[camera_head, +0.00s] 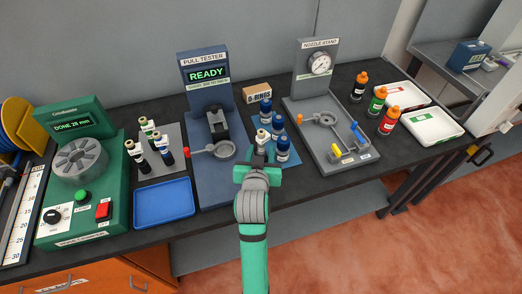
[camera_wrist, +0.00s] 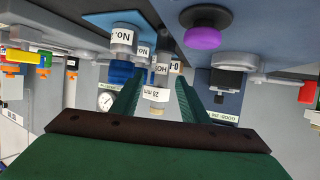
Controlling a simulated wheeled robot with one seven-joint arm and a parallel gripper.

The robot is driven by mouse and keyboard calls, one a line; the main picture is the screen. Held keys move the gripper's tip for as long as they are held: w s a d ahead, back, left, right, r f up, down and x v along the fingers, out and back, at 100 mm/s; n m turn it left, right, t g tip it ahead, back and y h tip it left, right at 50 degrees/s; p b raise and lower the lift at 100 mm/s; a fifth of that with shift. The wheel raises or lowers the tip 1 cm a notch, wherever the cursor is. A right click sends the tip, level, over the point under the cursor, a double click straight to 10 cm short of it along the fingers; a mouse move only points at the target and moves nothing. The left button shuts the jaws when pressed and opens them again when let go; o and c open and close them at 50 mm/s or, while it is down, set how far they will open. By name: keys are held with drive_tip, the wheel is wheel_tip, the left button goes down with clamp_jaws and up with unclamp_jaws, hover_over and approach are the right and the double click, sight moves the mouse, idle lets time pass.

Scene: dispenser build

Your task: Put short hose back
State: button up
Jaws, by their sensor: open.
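My gripper (camera_head: 260,155) is open over the middle of the bench, in front of the blue bottles. A pale piece with a label reading "HOS…" and "28 mm", the short hose (camera_wrist: 161,72), shows in the wrist view between the two green fingers (camera_wrist: 157,96). In the head view its cream top (camera_head: 262,136) stands up just beyond the fingertips. I cannot tell whether the fingers touch it. A grey rack (camera_head: 175,133) at left holds several dark pieces with cream tops.
The blue bottles (camera_head: 282,148) stand close on the right. The pull tester (camera_head: 205,110) reads READY and is at left. The nozzle stand (camera_head: 340,140) is at right. An empty blue tray (camera_head: 164,203) lies near the front edge. A green machine (camera_head: 75,125) reads "DONE 28 mm".

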sight(261, 147)
drive_tip(key=x, duration=0.5)
drive_tip(key=shift+a+f, duration=0.15)
drive_tip(key=shift+a, duration=0.1)
clamp_jaws()
